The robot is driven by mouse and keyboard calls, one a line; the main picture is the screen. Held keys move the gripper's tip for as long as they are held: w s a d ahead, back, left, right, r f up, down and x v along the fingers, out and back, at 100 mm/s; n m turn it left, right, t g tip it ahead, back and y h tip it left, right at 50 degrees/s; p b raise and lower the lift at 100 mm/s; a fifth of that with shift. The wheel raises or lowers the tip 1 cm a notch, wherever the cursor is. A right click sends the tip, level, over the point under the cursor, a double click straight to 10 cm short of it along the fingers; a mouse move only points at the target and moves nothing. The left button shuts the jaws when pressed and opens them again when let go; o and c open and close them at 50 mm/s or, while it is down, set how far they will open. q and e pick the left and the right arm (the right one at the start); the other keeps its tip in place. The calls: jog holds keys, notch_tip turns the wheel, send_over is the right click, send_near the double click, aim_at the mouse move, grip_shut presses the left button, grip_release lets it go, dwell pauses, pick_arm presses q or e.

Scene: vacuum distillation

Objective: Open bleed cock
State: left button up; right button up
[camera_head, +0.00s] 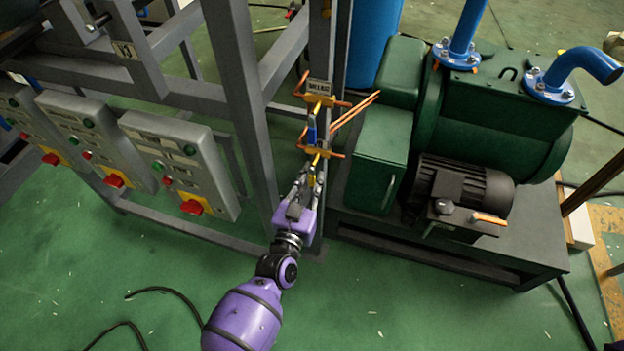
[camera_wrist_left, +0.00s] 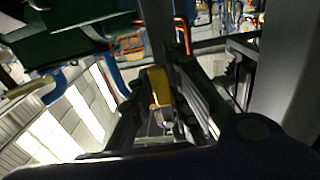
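A small valve assembly with orange pipe stubs and a blue lever (camera_head: 312,129) is mounted on the grey frame post. It sits under a small label plate (camera_head: 319,87), which is too small to read. I cannot tell for sure which part is the bleed cock. My left gripper (camera_head: 309,176) is just below the lower orange fitting (camera_head: 321,152), fingers pointing up the post. In the left wrist view a yellow piece (camera_wrist_left: 159,87) stands between the dark fingers of the gripper (camera_wrist_left: 166,105). The fingers look apart; contact is unclear. My right gripper is out of view.
Grey control boxes (camera_head: 184,165) with red knobs hang on the frame at the left. A green pump unit (camera_head: 490,110) with a dark motor stands close on the right. The grey post (camera_head: 248,110) is beside my arm. Green floor in front is mostly clear, with black cables.

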pick_arm(q)
grip_shut()
jog(key=shift+d+n, duration=0.15)
jog(key=shift+n, duration=0.15)
jog(key=shift+s+d, duration=0.1)
jog(key=s+d+r+n, duration=0.1)
jog(key=d+r+n, duration=0.3)
jog(key=n, duration=1.2)
jog(key=shift+s+d+r+p, duration=0.25)
jog(key=shift+d+r+p, duration=0.05)
jog(key=shift+r+p, duration=0.1)
jog(key=shift+n, duration=0.3)
